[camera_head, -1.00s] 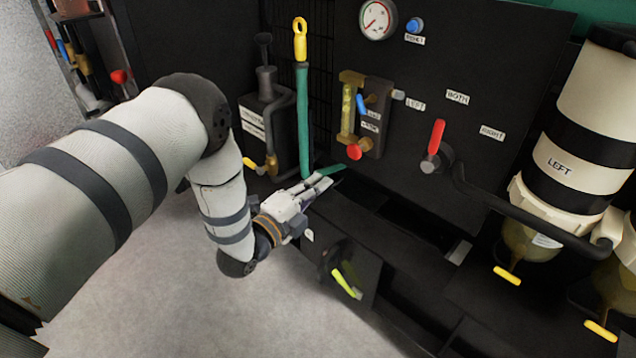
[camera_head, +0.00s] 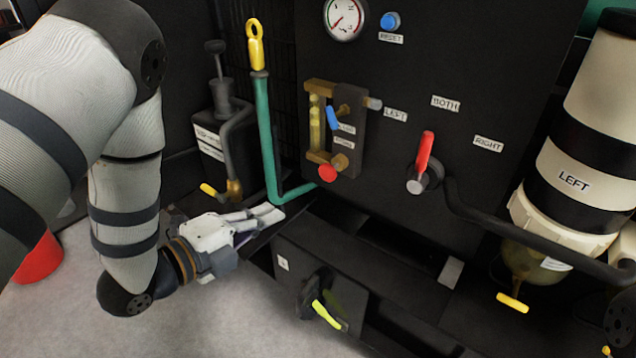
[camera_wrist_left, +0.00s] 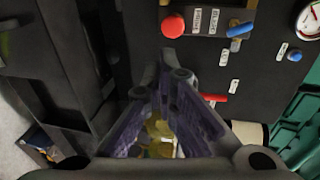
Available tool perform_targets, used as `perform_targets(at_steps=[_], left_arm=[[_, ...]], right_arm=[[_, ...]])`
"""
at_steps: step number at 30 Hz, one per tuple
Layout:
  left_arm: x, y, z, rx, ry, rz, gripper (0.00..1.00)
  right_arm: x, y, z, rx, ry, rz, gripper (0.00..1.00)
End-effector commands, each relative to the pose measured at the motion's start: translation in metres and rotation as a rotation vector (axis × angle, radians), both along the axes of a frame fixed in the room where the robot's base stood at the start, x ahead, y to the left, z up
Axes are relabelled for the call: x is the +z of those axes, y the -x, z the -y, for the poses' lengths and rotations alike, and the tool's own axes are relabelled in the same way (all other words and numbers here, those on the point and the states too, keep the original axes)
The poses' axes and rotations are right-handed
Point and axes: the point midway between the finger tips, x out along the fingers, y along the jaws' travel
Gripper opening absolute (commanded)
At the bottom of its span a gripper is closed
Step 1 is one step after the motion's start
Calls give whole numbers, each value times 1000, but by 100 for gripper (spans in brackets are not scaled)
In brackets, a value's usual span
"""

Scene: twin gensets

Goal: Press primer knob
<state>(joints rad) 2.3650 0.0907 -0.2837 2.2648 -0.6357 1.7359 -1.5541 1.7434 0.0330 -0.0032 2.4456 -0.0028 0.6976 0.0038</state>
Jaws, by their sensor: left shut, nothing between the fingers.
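The red knob (camera_head: 327,173) sits at the bottom of a brass block with a sight tube (camera_head: 315,125) on the black panel. A blue lever (camera_head: 332,117) and small labels are beside it. In the left wrist view the red knob (camera_wrist_left: 173,25) is near the top, above the fingertips. My left gripper (camera_head: 270,213) is shut and empty, low and to the left of the knob, apart from it. Its fingers (camera_wrist_left: 168,75) point toward the panel in the left wrist view. My right gripper is not in view.
A green pipe with a yellow ring-topped dipstick (camera_head: 256,45) stands left of the knob. A red-handled lever (camera_head: 424,152) and a filter canister marked LEFT (camera_head: 570,183) are to the right. A yellow-handled valve (camera_head: 326,314) is below. Grey floor is open at lower left.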

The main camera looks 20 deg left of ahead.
Motion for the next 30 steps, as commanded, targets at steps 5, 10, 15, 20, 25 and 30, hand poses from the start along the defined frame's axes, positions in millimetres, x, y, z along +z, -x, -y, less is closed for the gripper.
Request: perform_targets(at_steps=[5,10,15,20,25,30], left_arm=[[-4,-14,6,-2,-1,2,0],[-12,-47,21,-1,1,2,0],[-20,-81,35,-1,1,2,0],[-18,-108,46,0,1,3,0],[-16,-124,54,0,0,1,0],[-15,-127,55,0,0,1,0]], right_arm=[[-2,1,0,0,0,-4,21],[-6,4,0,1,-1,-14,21],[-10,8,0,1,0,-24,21],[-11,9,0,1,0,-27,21],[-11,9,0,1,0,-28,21],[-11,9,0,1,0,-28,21]])
